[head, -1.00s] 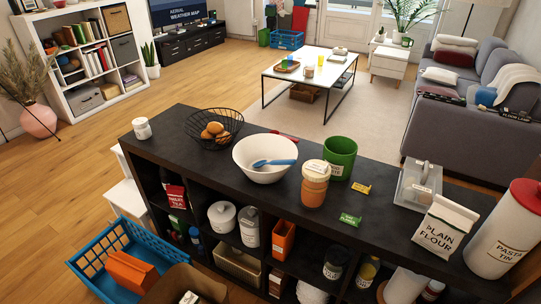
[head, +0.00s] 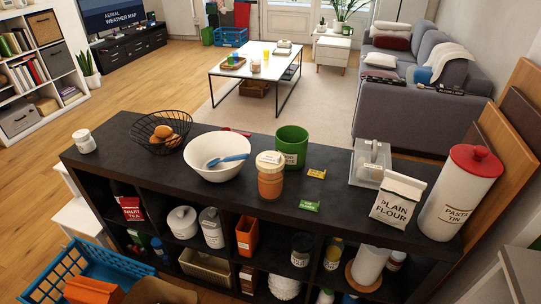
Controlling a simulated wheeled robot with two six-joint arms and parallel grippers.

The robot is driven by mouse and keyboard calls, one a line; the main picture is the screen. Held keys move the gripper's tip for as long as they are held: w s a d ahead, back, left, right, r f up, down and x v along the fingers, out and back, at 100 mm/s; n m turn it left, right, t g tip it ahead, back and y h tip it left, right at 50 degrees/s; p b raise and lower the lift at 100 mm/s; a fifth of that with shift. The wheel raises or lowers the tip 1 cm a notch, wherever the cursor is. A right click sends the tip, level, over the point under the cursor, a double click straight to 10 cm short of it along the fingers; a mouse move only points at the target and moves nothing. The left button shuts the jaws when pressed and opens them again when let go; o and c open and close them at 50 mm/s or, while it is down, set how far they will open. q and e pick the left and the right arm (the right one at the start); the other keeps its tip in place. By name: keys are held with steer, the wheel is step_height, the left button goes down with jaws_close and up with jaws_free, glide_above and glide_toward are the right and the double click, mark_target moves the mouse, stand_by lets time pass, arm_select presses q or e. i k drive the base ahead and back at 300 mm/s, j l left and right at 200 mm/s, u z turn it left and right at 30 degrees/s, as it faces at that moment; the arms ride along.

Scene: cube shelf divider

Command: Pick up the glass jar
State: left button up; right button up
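A jar with orange-brown contents and a pale lid (head: 270,178) stands upright on the dark top of the cube shelf (head: 330,222). It is just right of the white bowl (head: 217,160) and in front of the green container (head: 291,146). I cannot tell for sure that it is glass, and the label on it is too small to read. A small white lidded jar (head: 84,142) stands at the shelf top's left end. Neither of my grippers shows in the head view.
A wire basket with brown items (head: 160,132), a plain flour bag (head: 398,200), a pasta tin (head: 458,196) and a clear lidded box (head: 371,162) share the top. Yellow (head: 316,174) and green (head: 309,206) packets lie right of the jar. A blue crate (head: 108,264) is at the lower left.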

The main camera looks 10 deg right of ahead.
mark_target(269, 187)
steer(key=k+j+z, duration=0.15)
steer(key=z, duration=0.3)
steer(key=k+j+z, duration=0.2)
steer(key=z, duration=0.25)
steer(key=k+j+z, duration=0.2)
steer(key=z, duration=0.25)
